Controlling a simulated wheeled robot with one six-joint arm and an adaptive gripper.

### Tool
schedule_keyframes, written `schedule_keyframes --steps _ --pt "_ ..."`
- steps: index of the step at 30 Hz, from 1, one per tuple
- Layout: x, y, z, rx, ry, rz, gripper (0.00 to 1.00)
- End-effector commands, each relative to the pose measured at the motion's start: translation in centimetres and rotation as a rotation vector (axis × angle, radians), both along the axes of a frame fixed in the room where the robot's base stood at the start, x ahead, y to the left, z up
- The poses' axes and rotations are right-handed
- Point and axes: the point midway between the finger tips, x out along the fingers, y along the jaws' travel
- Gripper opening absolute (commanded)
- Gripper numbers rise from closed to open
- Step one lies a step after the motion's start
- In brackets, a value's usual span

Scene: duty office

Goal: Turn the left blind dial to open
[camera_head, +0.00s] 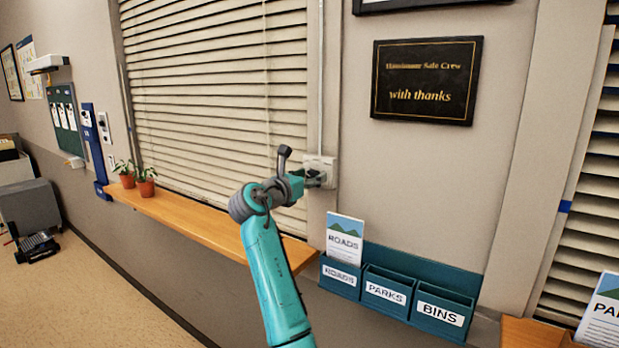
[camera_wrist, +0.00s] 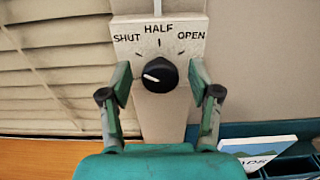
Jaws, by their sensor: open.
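The left blind dial is a black round knob (camera_wrist: 160,75) on a white plate (camera_wrist: 128,26) marked SHUT, HALF and OPEN in the wrist view. Its white pointer line points left and slightly up, on the SHUT side. My gripper (camera_wrist: 160,78) is open, with one finger on each side of the knob and a visible gap on both sides. In the head view my gripper (camera_head: 314,180) reaches the plate (camera_head: 328,163) on the wall, and the knob is mostly hidden there. The left blind (camera_head: 215,85) hangs with its slats looking closed.
A wooden sill (camera_head: 200,224) with two potted plants (camera_head: 146,184) runs below the blind. A green leaflet rack (camera_head: 400,270) with ROADS, PARKS and BINS pockets is on the wall below right of the dial. A black plaque (camera_head: 425,80) hangs above right.

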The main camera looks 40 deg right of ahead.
Motion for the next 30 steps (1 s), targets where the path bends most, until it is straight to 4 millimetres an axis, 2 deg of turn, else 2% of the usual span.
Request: schedule_keyframes --steps 3,4,9,10,11,20,30 --pt "-0.01 0.02 0.01 0.0 0.0 0.0 0.62" --pt "-0.01 0.02 0.01 0.0 0.0 0.0 0.57" --pt "0.0 0.03 0.01 0.0 0.0 0.0 0.15" --pt "-0.01 0.03 0.01 0.0 0.0 0.0 0.07" --pt "-0.01 0.03 0.01 0.0 0.0 0.0 0.04" --pt "-0.02 0.03 0.01 0.01 -0.027 0.0 0.04" --pt "-0.09 0.01 -0.02 0.08 -0.22 0.0 0.04"
